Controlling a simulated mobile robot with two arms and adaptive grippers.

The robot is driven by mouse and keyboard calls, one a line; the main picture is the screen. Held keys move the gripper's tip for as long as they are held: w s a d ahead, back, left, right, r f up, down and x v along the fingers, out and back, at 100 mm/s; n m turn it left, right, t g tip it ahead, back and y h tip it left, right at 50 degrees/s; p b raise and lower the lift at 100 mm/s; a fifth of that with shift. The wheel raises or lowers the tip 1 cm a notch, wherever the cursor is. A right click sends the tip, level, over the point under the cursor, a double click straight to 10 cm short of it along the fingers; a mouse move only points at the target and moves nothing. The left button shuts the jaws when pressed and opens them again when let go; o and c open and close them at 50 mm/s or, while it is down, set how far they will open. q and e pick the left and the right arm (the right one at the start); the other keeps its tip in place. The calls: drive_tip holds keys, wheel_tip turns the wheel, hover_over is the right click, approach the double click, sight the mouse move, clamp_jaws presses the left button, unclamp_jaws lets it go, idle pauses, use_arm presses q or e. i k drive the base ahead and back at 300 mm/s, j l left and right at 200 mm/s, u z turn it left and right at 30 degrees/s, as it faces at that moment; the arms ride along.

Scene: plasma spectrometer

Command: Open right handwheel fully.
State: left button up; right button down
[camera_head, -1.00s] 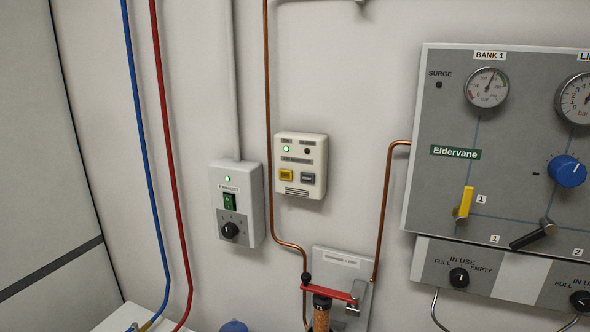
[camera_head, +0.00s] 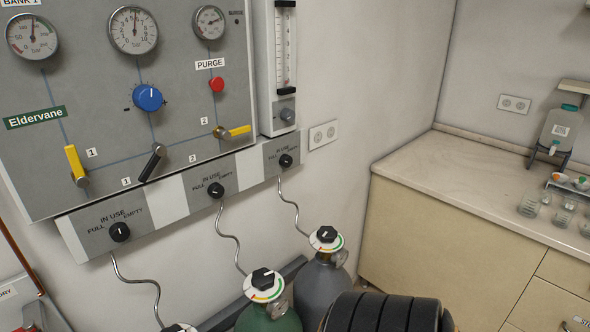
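The rightmost black handwheel (camera_head: 326,234) sits on top of a grey gas cylinder (camera_head: 322,280), above a white disc with a coloured ring. A second black handwheel (camera_head: 264,278) tops the green cylinder (camera_head: 268,318) to its left. A third cylinder top (camera_head: 180,328) is mostly cut off by the bottom edge. The right handwheel's turn position is too small to read surely. Neither of my grippers is in view. A black ribbed part, probably of my own arm, shows at the bottom, just right of the grey cylinder.
The grey gas panel (camera_head: 95,110) has gauges, a blue knob (camera_head: 148,97), a red purge button (camera_head: 217,84) and yellow levers. Thin hoses run from the strip below it to the cylinders. A beige counter (camera_head: 450,170) with glassware stands at the right.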

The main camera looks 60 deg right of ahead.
sight(326, 234)
drive_tip(key=z, duration=2.4)
